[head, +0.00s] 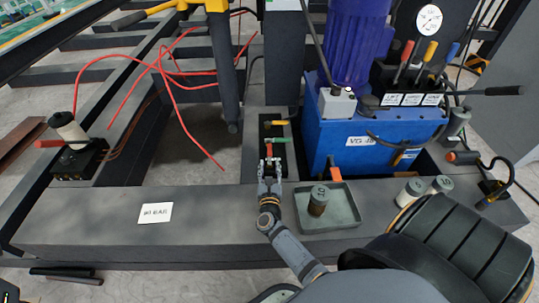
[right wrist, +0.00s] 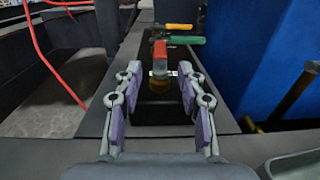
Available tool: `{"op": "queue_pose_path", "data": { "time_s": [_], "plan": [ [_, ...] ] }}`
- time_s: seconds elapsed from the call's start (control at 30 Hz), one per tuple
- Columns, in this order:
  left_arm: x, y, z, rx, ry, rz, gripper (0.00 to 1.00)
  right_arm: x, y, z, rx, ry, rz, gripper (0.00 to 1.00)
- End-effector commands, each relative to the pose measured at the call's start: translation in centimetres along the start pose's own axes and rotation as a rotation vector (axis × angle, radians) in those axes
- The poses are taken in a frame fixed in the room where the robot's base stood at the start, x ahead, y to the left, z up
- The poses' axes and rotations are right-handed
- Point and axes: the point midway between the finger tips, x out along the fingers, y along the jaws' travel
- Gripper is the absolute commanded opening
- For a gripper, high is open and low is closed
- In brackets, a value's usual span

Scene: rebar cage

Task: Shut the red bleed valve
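The red valve handle (head: 269,150) is the nearest of three small coloured handles in the narrow channel beside the blue pump unit. In the right wrist view, the red handle (right wrist: 174,48) sits above a brass-coloured fitting (right wrist: 163,80), with its near end facing my gripper. My right gripper (head: 270,164) is just in front of it. Its fingers are spread in the right wrist view (right wrist: 160,88), with the handle beyond and between them, and nothing is gripped. The fingertips partly hide the handle in the head view. My left gripper is not visible.
A green handle (head: 276,140) and a yellow handle (head: 275,123) lie just behind the red one. The blue pump unit (head: 325,136) stands close on the right. A tray (head: 342,213) with a dark cylinder is right of my gripper. Red hoses (head: 170,88) hang at left.

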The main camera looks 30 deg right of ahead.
Motion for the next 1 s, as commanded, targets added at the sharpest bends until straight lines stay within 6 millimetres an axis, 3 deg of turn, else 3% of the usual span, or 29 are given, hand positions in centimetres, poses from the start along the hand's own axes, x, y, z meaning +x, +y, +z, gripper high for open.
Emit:
{"op": "queue_pose_path", "data": {
  "time_s": [0.1, 0.3, 0.67, 1.0],
  "plan": [
    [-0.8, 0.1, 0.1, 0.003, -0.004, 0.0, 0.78, 2.8, 0.0, -0.1, -0.003, -0.004, 0.0, 0.4],
    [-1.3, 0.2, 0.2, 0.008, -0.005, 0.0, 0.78, 6.0, 0.0, -0.1, -0.003, -0.002, 0.001, 0.4],
    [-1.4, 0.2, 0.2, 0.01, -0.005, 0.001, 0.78, 6.9, 0.0, 0.0, -0.003, 0.0, 0.001, 0.4],
    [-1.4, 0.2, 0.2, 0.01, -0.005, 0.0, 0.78, 6.9, 0.0, 0.0, -0.003, 0.0, 0.001, 0.0]
  ]
}}
